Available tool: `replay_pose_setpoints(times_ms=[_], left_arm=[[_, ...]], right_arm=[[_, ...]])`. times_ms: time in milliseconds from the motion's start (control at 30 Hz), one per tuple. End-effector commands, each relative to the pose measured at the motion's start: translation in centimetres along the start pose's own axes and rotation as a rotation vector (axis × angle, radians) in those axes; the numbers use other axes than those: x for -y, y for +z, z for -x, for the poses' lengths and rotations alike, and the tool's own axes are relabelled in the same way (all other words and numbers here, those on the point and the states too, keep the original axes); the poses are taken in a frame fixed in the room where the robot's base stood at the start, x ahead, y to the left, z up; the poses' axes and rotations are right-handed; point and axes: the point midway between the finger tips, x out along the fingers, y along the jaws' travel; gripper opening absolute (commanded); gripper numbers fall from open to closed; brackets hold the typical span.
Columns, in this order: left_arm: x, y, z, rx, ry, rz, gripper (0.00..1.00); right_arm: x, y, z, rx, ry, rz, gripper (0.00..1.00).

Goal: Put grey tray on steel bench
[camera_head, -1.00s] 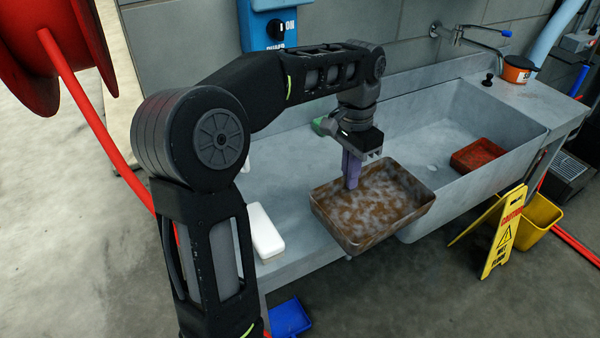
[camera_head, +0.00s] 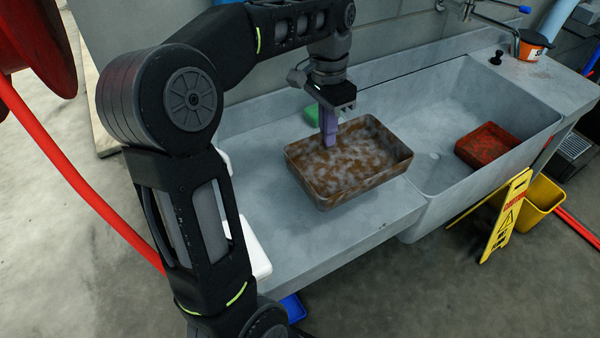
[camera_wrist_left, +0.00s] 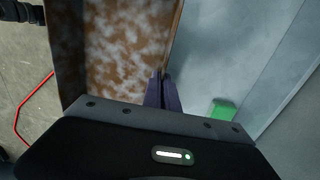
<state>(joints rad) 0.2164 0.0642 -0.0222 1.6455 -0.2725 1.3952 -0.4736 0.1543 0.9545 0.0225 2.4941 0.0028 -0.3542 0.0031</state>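The tray (camera_head: 322,198) is a shallow open box, brown with whitish blotches inside. In the head view it is level over the steel bench (camera_head: 375,215), left of the sink basin. I cannot tell whether it rests on the bench or hangs just above it. My left gripper (camera_head: 330,142) points down at the tray's back left rim, its purple fingers closed on that wall. The wrist view shows the fingers (camera_wrist_left: 162,88) together at the tray's rim (camera_wrist_left: 170,50). They hide part of the rim. My right gripper is not in view.
A red tray (camera_head: 488,148) lies in the sink basin (camera_head: 440,130). A green item (camera_head: 312,114) is behind the tray, and a white box (camera_head: 255,250) is at the bench's left. A yellow caution sign (camera_head: 507,215) stands on the floor at right.

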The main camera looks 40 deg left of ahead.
Motion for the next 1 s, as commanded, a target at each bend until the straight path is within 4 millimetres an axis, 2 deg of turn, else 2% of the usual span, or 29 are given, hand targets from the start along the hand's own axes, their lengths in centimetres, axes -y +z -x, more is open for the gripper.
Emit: replay_pose_setpoints(times_ms=[300,700,1000], left_arm=[[0.4,0.1,-5.1,0.003,0.001,0.000,0.00],[0.5,0.0,-6.0,0.001,0.000,0.000,0.00],[0.7,0.1,-9.3,0.001,0.001,0.001,0.00]], right_arm=[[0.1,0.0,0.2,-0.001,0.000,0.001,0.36],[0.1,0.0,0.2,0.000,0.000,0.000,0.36],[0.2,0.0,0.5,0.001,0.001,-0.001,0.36]])
